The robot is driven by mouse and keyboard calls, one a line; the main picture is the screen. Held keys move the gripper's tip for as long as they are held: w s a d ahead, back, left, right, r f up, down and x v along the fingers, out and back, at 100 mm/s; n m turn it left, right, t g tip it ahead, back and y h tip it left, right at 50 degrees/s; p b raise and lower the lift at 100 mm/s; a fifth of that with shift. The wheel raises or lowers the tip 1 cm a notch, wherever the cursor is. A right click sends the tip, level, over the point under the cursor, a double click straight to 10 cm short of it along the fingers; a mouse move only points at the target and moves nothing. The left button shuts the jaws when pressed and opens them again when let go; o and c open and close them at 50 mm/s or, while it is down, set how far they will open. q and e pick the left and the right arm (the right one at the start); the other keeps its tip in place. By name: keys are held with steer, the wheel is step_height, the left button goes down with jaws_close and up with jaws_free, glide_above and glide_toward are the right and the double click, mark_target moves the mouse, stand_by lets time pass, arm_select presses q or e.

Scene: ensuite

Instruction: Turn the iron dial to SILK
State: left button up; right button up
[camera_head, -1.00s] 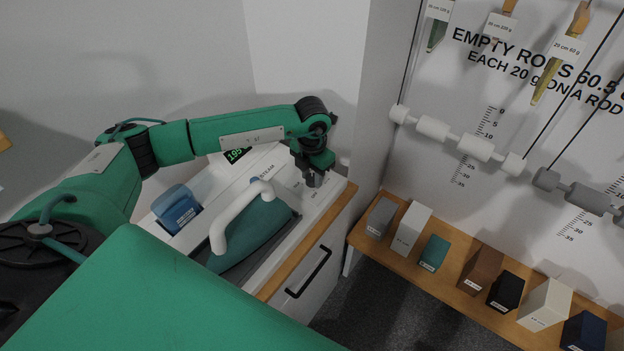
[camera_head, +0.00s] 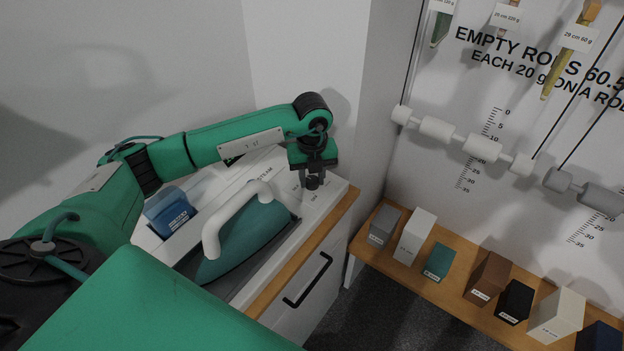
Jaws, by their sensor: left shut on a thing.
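A teal iron (camera_head: 250,236) with a white handle stands on a white station (camera_head: 278,258) on the wooden-edged cabinet top. My right gripper is not in view.
A blue container (camera_head: 168,212) sits at the station's left. The cabinet has a dark handle (camera_head: 307,280). To the right, a wooden shelf (camera_head: 408,272) carries several labelled blocks, below hanging rods (camera_head: 482,147) on a wall board. A wall corner stands close behind my left gripper.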

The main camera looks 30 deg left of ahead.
mark_target(312, 179)
arm_select(q)
steer(key=n, duration=0.4)
steer(key=shift+r+n+b, duration=0.1)
steer(key=shift+n+b, duration=0.2)
steer(key=shift+b, duration=0.1)
steer(key=shift+w+n, duration=0.1)
steer(key=shift+n, duration=1.7)
steer(key=o, duration=1)
steer(key=shift+r, duration=0.1)
steer(key=shift+r+b, duration=1.2)
steer(key=shift+r, duration=5.6)
